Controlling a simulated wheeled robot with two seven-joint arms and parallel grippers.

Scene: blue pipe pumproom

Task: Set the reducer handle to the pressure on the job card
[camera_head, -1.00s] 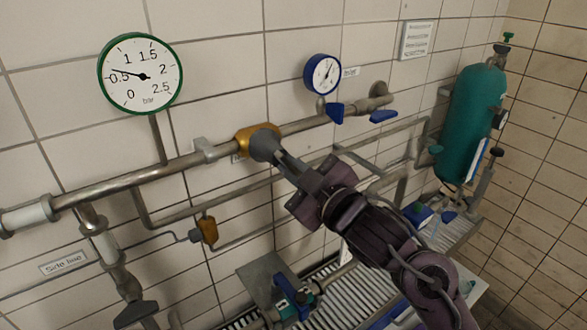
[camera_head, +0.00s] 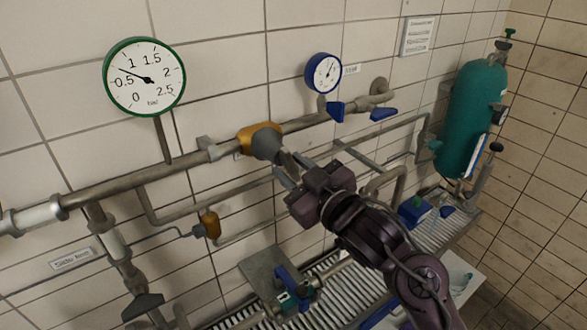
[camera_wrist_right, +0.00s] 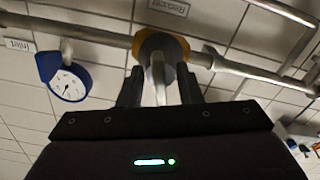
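The reducer (camera_head: 258,139) is a brass body on the upper wall pipe with a grey cone-shaped handle (camera_head: 267,146). My right gripper (camera_head: 286,170) is just off the front of this handle. In the right wrist view, the gripper's two fingers (camera_wrist_right: 160,90) are apart, with the handle's pale bar (camera_wrist_right: 160,82) between them and gaps on both sides. The green-rimmed gauge (camera_head: 146,78) has its needle a little above 0.5 bar. A white printed sheet (camera_head: 418,37), perhaps the job card, hangs on the wall; its text is too small to read. My left gripper is not in view.
A blue-rimmed gauge (camera_head: 323,73) and blue valve levers (camera_head: 383,114) are right of the reducer. A teal cylinder (camera_head: 472,117) stands far right. A lower pipe with a small brass fitting (camera_head: 210,224) runs beneath. A slatted grate (camera_head: 345,292) lies below my right arm.

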